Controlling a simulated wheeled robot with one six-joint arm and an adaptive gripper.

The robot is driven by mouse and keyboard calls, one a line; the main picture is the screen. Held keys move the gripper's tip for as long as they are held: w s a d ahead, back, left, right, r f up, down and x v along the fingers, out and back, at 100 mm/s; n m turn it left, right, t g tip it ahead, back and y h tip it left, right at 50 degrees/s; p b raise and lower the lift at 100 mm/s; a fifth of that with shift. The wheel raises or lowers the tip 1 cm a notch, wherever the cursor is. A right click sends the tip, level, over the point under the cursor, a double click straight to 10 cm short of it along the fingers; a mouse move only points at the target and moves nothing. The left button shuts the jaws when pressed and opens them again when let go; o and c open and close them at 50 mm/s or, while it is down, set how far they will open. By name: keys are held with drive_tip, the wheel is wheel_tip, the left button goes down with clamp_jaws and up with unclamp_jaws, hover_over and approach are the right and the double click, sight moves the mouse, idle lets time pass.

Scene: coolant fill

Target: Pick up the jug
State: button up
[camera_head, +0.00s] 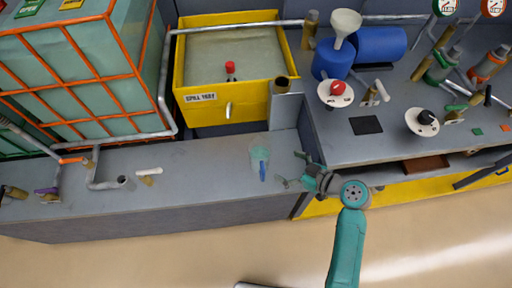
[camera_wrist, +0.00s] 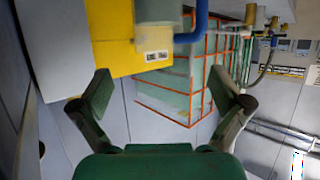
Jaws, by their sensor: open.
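The jug (camera_head: 258,153) is pale and translucent with a blue handle. It stands on the grey bench below the yellow spill tank in the head view. In the wrist view, what looks like the jug (camera_wrist: 154,12) is cut off by the top edge, with its blue handle on the right. My gripper (camera_head: 291,170) is to the right of the jug, with its fingers towards it and a small gap between them. In the wrist view my gripper (camera_wrist: 163,90) has its fingers wide apart, with nothing between them.
The yellow spill tank (camera_head: 190,75) stands behind the bench (camera_head: 200,160). An orange-framed tank (camera_head: 85,75) is at left. At right, the higher counter (camera_head: 385,145) carries a blue drum (camera_head: 380,44), a funnel and valves. The bench left of the jug is mostly clear.

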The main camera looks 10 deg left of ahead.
sight(266, 152)
drive_tip(key=x, duration=0.6)
drive_tip(key=shift+w+r, duration=0.15)
drive_tip(key=shift+r, duration=0.15)
drive_tip(key=shift+r+x, duration=0.2)
drive_tip(key=shift+x, duration=1.15)
drive_tip(key=shift+r+x, duration=0.25)
drive_tip(key=shift+x, duration=1.1)
drive_tip(key=shift+a, duration=0.15)
